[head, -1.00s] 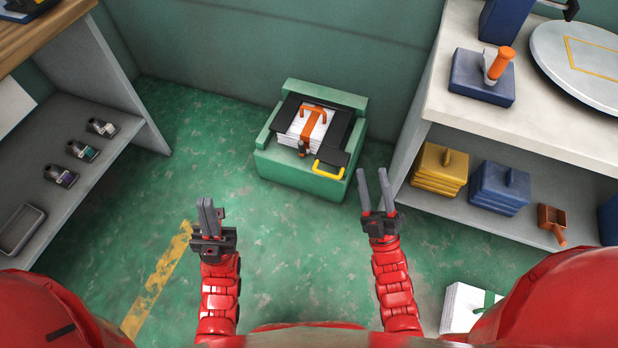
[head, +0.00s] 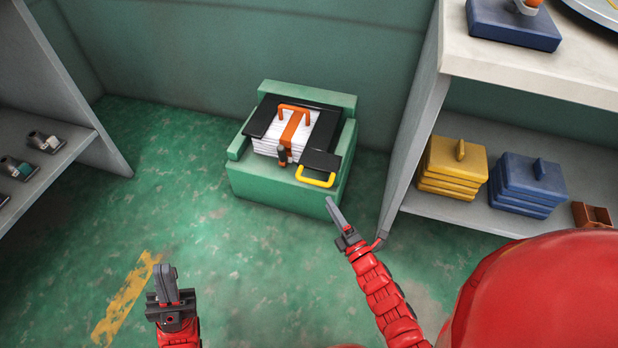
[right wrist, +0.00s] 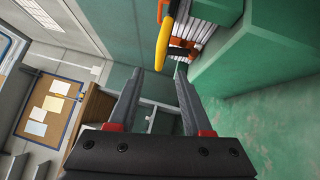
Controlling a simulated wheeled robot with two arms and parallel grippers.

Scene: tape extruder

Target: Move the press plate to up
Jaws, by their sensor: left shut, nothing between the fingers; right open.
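A green machine (head: 265,188) stands on the floor against the wall. It holds a white layered stack (head: 265,145) with an orange strap and orange handle (head: 295,109). Black plates lie on it, and a small black plate (head: 322,160) at its front right carries a yellow handle (head: 316,180). I cannot tell which part is the press plate. My right gripper (head: 333,205) is open, just in front of the machine's right corner. In the right wrist view, the yellow handle (right wrist: 163,45) appears beyond and between the fingertips (right wrist: 160,68). My left gripper (head: 168,272) is shut and empty, low over the floor.
A right shelf (head: 400,150) holds yellow blocks (head: 450,180) and blue blocks (head: 525,188), close to my right arm. A left shelf (head: 75,145) holds small devices (head: 45,143). The green floor (head: 240,250) before the machine is clear.

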